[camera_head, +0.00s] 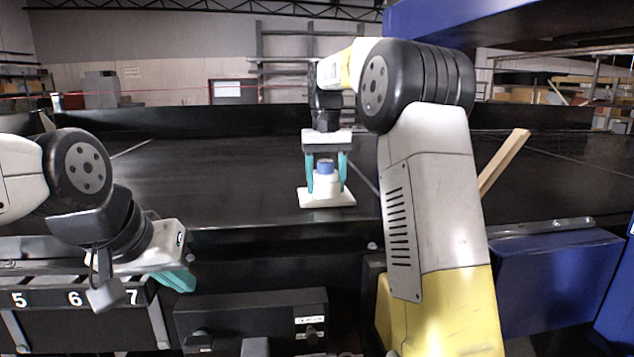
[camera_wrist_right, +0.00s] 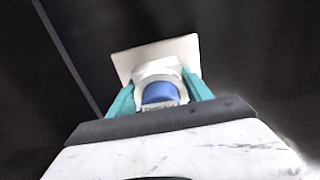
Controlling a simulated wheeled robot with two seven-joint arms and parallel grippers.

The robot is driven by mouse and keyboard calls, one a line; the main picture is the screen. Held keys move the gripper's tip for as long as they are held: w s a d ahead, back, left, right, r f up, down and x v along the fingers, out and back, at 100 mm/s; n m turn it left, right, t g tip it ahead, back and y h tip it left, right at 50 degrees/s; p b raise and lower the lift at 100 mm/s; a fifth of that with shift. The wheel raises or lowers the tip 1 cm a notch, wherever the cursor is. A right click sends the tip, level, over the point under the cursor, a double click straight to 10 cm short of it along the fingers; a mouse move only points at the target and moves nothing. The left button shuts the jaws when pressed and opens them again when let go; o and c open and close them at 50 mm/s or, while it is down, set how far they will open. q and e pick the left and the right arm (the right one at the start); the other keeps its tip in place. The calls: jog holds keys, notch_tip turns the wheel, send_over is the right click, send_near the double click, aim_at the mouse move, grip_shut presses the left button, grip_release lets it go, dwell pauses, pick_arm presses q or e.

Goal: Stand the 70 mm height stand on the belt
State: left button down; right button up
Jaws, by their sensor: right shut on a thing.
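The height stand (camera_head: 326,197) has a flat white square base, a white neck and a blue top. It is upright at the belt (camera_head: 230,185), near the belt's front edge; I cannot tell whether its base touches the belt. My right gripper (camera_head: 326,178) points down with its teal fingers shut on the stand's neck. In the right wrist view the stand (camera_wrist_right: 126,66) sits between the two teal fingers (camera_wrist_right: 160,95), its base beyond them over the dark belt. My left gripper (camera_head: 178,278) is at the lower left, away from the stand; its fingertips are partly hidden.
A wooden stick (camera_head: 503,162) leans behind my right arm. A numbered rack (camera_head: 75,298) and a dark box (camera_head: 250,318) stand in front of the belt. A blue housing (camera_head: 550,275) is at the right. The belt left of the stand is clear.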

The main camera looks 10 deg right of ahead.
jog(key=shift+f, duration=0.1)
jog(key=o, duration=1.6)
notch_tip(320, 180, up, 11)
jog(key=shift+w+r, duration=0.1)
jog(key=shift+r, duration=0.55)
